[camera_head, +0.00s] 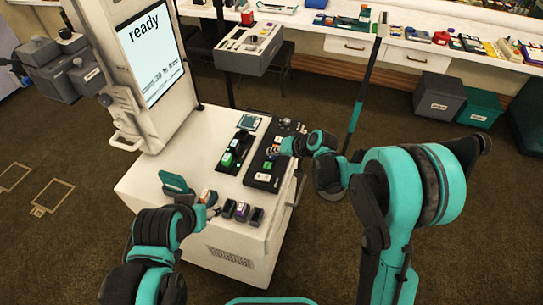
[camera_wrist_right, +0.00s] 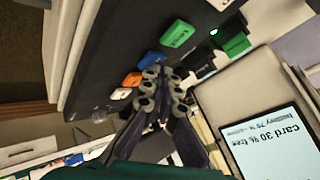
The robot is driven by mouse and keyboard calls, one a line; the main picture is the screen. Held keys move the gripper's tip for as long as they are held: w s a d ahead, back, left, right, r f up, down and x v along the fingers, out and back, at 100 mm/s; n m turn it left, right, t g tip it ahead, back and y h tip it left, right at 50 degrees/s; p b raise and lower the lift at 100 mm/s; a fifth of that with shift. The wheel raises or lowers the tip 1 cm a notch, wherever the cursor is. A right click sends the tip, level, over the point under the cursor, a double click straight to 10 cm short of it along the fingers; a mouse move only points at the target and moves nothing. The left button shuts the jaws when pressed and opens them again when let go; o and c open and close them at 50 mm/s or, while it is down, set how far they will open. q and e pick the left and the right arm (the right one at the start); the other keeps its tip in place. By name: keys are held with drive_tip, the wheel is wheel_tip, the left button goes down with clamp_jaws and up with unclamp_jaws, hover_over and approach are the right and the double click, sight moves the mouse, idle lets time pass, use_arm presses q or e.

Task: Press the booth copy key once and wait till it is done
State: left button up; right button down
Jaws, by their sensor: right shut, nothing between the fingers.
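The booth (camera_head: 150,190) is a white cabinet with a tall screen (camera_head: 152,50) that reads "ready". A dark key panel (camera_head: 252,184) lies on its top, and several coloured keys show on it. In the right wrist view I see a green key (camera_wrist_right: 178,33), an orange key (camera_wrist_right: 132,79) and a blue key (camera_wrist_right: 154,59); I cannot read which is the copy key. My right gripper (camera_head: 274,151) is shut and empty over the panel, its tips (camera_wrist_right: 160,74) close to the blue key; contact is unclear. My left gripper (camera_head: 212,202) is low at the booth's front edge, its fingers too small to judge.
A small display (camera_wrist_right: 262,150) reads "card 30 % free". A black tray (camera_head: 235,153) with green pieces lies left of the panel. Small dark blocks (camera_head: 242,211) stand near the front edge. A grey box (camera_head: 248,50) stands behind. Carpet is open to the right.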

sight(273, 157)
drive_tip(key=shift+f, duration=0.25)
drive_tip(key=shift+r, duration=0.1)
idle(0.4)
drive_tip(key=shift+r+p, duration=0.55)
drive_tip(key=shift+r, duration=0.2)
wheel_tip(273, 157, up, 5)
drive_tip(key=p, duration=0.3)
drive_tip(key=shift+p, duration=0.3)
idle(0.5)
